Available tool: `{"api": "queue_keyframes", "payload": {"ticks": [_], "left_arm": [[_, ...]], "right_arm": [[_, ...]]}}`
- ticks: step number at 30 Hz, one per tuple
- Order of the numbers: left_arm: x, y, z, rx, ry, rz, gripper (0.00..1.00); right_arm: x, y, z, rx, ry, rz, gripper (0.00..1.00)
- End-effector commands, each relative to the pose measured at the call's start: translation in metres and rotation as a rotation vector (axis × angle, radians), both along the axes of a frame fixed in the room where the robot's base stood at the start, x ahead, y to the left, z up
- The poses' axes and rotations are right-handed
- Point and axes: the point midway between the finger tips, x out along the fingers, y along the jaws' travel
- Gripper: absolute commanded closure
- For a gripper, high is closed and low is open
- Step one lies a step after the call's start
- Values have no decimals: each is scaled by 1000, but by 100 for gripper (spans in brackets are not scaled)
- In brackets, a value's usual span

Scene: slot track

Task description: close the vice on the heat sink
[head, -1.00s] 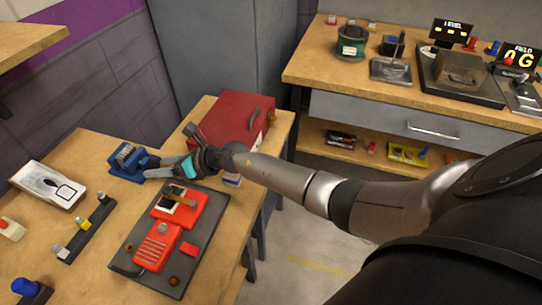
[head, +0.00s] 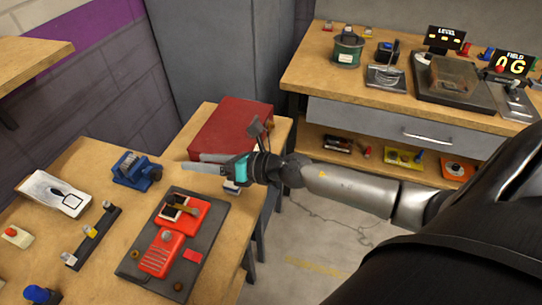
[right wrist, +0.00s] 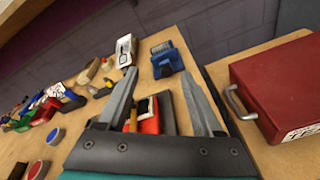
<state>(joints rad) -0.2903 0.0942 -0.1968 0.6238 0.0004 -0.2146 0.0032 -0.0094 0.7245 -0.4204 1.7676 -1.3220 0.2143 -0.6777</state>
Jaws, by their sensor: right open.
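The blue vice (head: 139,172) stands on the wooden bench, left of my right gripper in the head view. It also shows in the right wrist view (right wrist: 167,62), beyond the fingertips. The heat sink (head: 126,160), a grey finned block, sits at the vice's top; it shows in the right wrist view too (right wrist: 162,47). Whether the jaws touch it is too small to tell. My left gripper is not in view.
A red toolbox (head: 228,125) stands behind my right gripper. A dark board (head: 207,240) with red-orange devices lies in front of it. A white box (head: 55,193) and a black strip with knobs (head: 92,238) lie left. Another bench (head: 310,75) stands back right.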

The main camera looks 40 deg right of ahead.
Motion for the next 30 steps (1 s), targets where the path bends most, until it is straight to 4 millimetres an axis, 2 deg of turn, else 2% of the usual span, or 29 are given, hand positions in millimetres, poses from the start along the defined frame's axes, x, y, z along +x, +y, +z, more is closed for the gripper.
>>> {"api": "queue_keyframes", "payload": {"ticks": [6,15,23,30], "left_arm": [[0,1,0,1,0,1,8],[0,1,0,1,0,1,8],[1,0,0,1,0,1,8],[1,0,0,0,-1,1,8]], "right_arm": [[5,0,27,279,29,-182,32],[3,-21,45,645,113,-445,32],[-8,-46,40,941,220,-683,32],[-29,-65,22,1189,344,-910,32]]}}
